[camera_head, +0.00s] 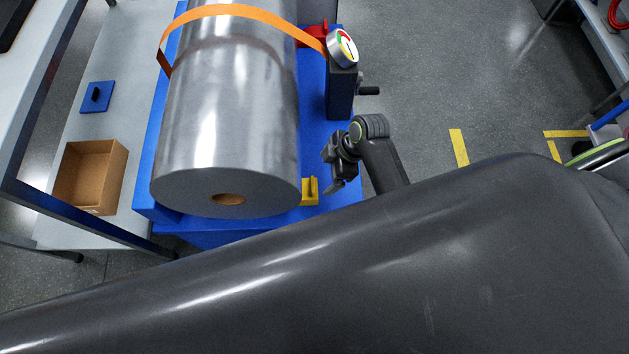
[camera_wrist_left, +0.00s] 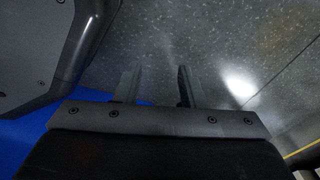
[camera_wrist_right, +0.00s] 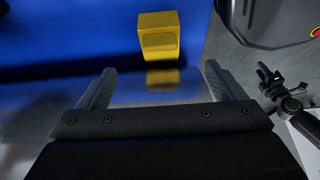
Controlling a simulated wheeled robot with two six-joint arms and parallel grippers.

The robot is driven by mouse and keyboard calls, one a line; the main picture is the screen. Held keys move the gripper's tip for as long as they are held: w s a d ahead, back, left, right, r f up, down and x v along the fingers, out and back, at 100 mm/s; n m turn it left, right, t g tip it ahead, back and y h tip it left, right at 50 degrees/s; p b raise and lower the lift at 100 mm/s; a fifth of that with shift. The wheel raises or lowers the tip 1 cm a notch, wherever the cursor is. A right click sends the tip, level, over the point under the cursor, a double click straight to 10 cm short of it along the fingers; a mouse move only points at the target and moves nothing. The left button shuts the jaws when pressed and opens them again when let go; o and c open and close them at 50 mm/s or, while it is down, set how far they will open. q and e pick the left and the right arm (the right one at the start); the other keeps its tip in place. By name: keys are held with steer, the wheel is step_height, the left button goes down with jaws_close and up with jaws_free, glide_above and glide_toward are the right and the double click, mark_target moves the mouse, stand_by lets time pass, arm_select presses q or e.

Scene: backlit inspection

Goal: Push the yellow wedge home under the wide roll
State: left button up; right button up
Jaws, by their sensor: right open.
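The wide roll (camera_head: 230,110) is silver and lies on a blue stand (camera_head: 146,196) in the head view. The yellow wedge (camera_head: 309,190) stands on the stand beside the roll's near right edge; how far it reaches under the roll is hidden. My right gripper (camera_head: 337,184) is just right of the wedge, apart from it. In the right wrist view the wedge (camera_wrist_right: 159,36) lies beyond the open, empty fingers.
An orange strap (camera_head: 240,11) crosses the roll. A post with a round gauge (camera_head: 342,48) stands at the stand's right side. A cardboard box (camera_head: 91,177) and a blue plate with a knob (camera_head: 97,97) lie on the left. Floor right of the stand is mostly clear.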

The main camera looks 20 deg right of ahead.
mark_target(313, 186)
steer(key=b+x, duration=0.2)
steer(key=x, duration=0.7)
steer(key=shift+f, duration=0.25)
steer(key=shift+w+a+f+b, duration=0.1)
steer(key=shift+a+f+b, duration=0.2)
steer(key=shift+f, duration=0.35)
arm_select(q)
steer(key=shift+w+a+f, duration=0.25)
steer(key=shift+w+f, duration=0.2)
steer(key=shift+f, duration=0.25)
